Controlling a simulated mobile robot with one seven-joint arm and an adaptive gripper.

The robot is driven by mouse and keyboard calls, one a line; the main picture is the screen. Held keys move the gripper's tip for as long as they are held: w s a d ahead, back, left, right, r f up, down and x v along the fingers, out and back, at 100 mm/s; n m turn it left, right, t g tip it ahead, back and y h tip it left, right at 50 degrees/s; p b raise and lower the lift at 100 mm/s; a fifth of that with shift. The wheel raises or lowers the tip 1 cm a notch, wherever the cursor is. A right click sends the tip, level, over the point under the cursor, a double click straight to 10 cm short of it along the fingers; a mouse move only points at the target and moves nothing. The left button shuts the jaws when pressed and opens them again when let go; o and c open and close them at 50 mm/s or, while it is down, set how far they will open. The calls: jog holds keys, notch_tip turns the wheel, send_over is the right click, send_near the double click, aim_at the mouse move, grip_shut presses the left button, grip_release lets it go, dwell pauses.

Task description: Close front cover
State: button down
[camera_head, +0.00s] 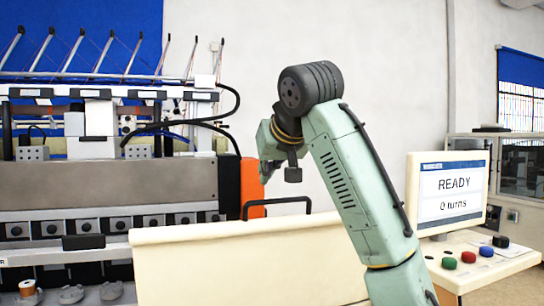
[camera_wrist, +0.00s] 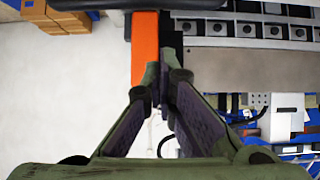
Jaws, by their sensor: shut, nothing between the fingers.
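The front cover (camera_head: 240,265) shows in the head view as a wide cream panel standing out in front of the machine at lower middle. A black bar handle (camera_head: 277,201) rises above its top edge. My gripper shows in the wrist view (camera_wrist: 160,78) with its green fingers together at the tips and nothing between them. In the head view my arm's end is above and behind the handle, and the fingertips are hard to make out there. A dark bar crosses the top of the wrist view; I cannot tell for sure whether it is the handle.
The machine (camera_head: 110,200) with a grey beam and a row of black knobs fills the left. An orange column (camera_head: 251,185) stands at its right end. A monitor (camera_head: 450,195) reading READY, 0 turns, and a panel of coloured buttons (camera_head: 468,257) are at right.

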aim_at(269, 218)
notch_tip(269, 218, down, 3)
jog(key=shift+r+p, duration=0.1)
jog(key=shift+p, duration=0.65)
jog(key=shift+s+d+f, duration=0.1)
jog(key=shift+s+f, duration=0.15)
jog(key=shift+s, duration=0.05)
jog(key=shift+f, duration=0.15)
